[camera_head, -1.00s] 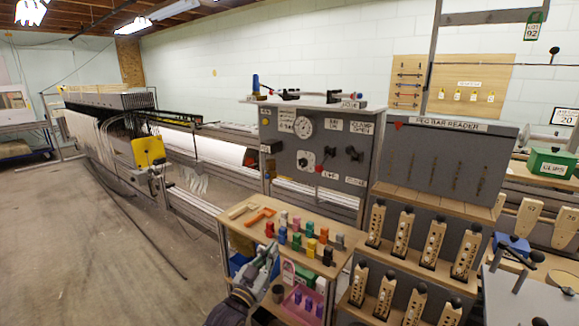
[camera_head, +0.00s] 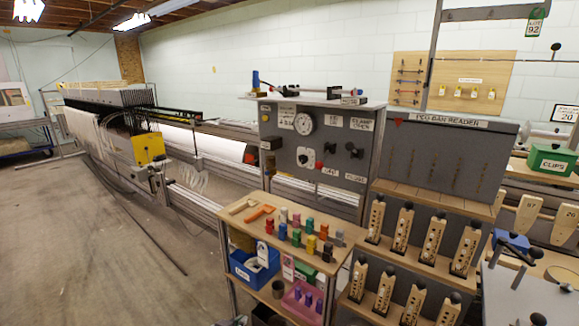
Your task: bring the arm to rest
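Neither of my grippers shows clearly in the head view. Only a small dark piece, probably part of my arm, shows at the bottom edge left of the low shelves. Its fingers are not visible. The wooden shelf top (camera_head: 262,222) in front of me holds several small coloured pegs (camera_head: 297,237) standing in rows. An orange tool (camera_head: 261,212) and a pale wooden piece (camera_head: 241,207) lie at its back left corner.
A blue bin (camera_head: 252,270) and a pink tray (camera_head: 300,300) sit on lower shelves. The peg bar reader (camera_head: 445,165) with numbered wooden bars stands right. A grey gauge panel (camera_head: 320,150) stands behind. Open floor (camera_head: 90,255) lies left, with a loom (camera_head: 110,125) beyond.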

